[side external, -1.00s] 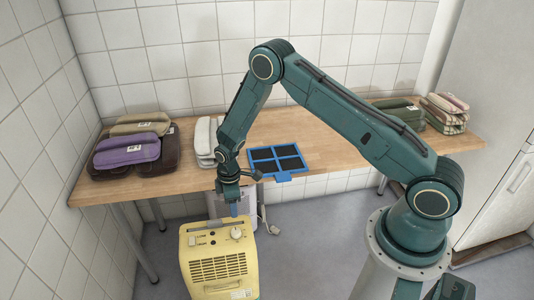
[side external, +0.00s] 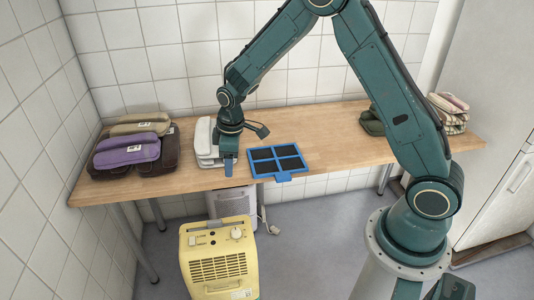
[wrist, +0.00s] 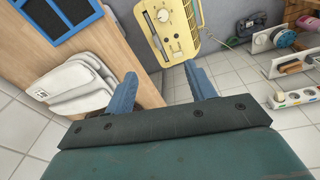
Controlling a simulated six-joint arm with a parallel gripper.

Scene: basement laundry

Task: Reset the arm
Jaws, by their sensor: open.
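My gripper (side external: 229,168) hangs near the front edge of the wooden table in the side view, in front of a stack of folded white cloth. In the wrist view my gripper (wrist: 160,88) shows two blue fingers spread apart with nothing between them. The yellow heater-like unit (side external: 218,262) stands on the floor below the gripper. Its top with a dial also shows in the wrist view (wrist: 172,30).
The wooden table (side external: 325,130) holds a blue-framed dark panel (side external: 277,160), white folded cloth (side external: 205,140), purple (side external: 127,152) and olive bundles at left, and more cloth (side external: 450,112) at right. A white box (side external: 232,202) stands beneath. The wrist view shows a power strip (wrist: 298,97).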

